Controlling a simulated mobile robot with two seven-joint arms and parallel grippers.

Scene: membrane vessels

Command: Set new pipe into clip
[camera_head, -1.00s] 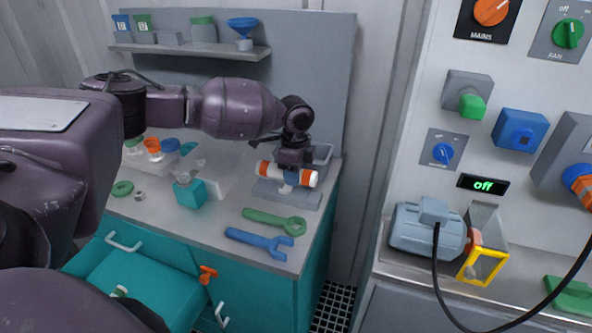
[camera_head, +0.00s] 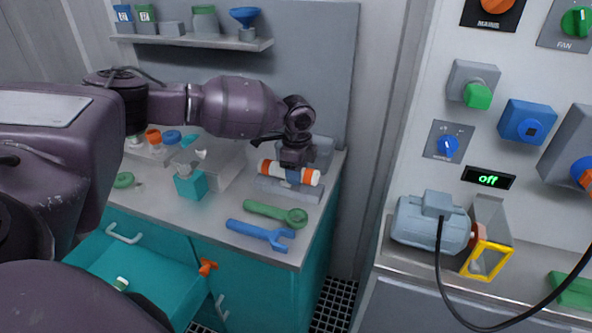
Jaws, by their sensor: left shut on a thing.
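The new pipe (camera_head: 302,175) is a short white tube with orange bands at its ends. It lies roughly level over a grey clip base (camera_head: 291,190) at the right back of the counter. My left gripper (camera_head: 292,172) reaches down onto the pipe's middle from above and is shut on it. The gripper hides the pipe's middle and much of the clip, so I cannot tell whether the pipe is seated or just above it. My right gripper is not in view.
A green wrench (camera_head: 275,213) and a blue wrench (camera_head: 261,234) lie in front of the clip. A teal box (camera_head: 190,186) stands to the left. A grey bin (camera_head: 322,152) is behind the pipe. A teal drawer (camera_head: 140,278) is open below the counter.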

